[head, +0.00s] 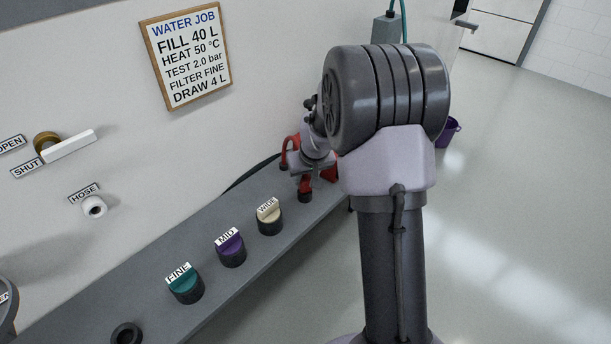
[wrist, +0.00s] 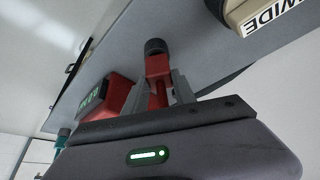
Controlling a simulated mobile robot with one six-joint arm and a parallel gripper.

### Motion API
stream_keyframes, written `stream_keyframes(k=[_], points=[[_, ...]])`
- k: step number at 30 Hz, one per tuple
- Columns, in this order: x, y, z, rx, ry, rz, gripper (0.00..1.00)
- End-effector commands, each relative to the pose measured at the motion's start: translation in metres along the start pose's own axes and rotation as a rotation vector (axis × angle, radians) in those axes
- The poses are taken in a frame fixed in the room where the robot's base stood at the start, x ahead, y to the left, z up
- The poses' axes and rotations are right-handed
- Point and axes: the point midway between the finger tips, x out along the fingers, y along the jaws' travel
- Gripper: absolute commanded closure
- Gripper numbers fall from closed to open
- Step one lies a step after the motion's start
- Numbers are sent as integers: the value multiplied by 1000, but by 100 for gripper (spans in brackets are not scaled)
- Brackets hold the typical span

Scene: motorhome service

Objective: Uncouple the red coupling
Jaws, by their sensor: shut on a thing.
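The red coupling (wrist: 157,68) shows in the wrist view between the two fingers of my gripper (wrist: 160,88), with a dark round end (wrist: 155,46) beyond it. My gripper is shut on the red coupling. In the head view the red coupling (head: 305,183) stands at the far end of the grey bench, and my gripper (head: 311,166) is over it, partly hiding it. I cannot tell whether the coupling is joined to anything at its dark end. A red curved part (head: 288,153) shows just left of my gripper.
A red box with a green display (wrist: 105,95) lies beside the coupling. Filters labelled WIDE (head: 269,218), MID (head: 231,249) and FINE (head: 186,284) stand along the bench (head: 130,275). A HOSE fitting (head: 94,207) is on the wall.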

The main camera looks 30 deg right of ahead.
Motion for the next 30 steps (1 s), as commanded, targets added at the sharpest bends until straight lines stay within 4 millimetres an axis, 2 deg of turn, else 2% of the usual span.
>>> stream_keyframes(k=[8, 9, 12, 20, 23, 26, 30], points=[[9, 0, 4, 0, 0, 0, 100], [8, 0, 4, 0, 0, 0, 62], [7, 0, 3, 0, 0, 0, 43], [7, 0, 3, 0, 0, 0, 43], [1, 0, 3, 0, 1, 0, 43], [-21, 0, 1, 0, 2, 0, 43], [-69, 0, -1, 1, 4, 0, 43]])
